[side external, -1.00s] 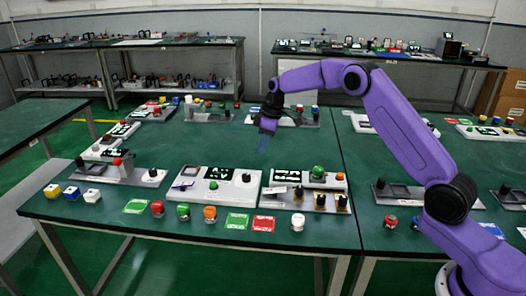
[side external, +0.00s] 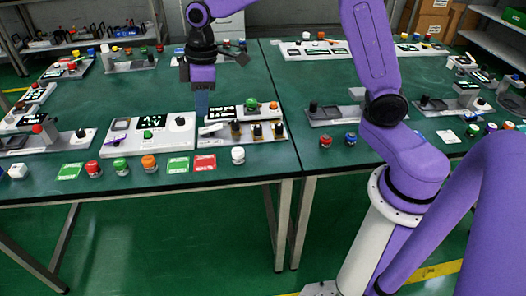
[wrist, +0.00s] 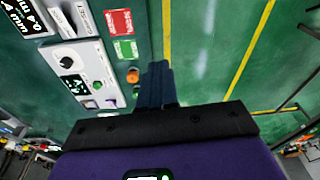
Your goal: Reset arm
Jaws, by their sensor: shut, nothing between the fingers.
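My gripper (side external: 201,103) hangs fingers down in the side external view, its blue fingers shut together with nothing between them. It appears just behind or above the gap between a white control panel (side external: 150,139) and a panel with switches and buttons (side external: 240,124); the exact height is hard to tell. In the wrist view the shut fingers (wrist: 157,84) point toward the table's front edge, near an orange button (wrist: 132,76). The white panel with a knob and display (wrist: 75,65) shows to their left.
Loose buttons and green and red cards (side external: 204,163) line the front edge of the green table (side external: 240,75). More panels stand at the back and left. A second green table (side external: 345,85) adjoins on the right. A large purple arm part fills the lower right.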

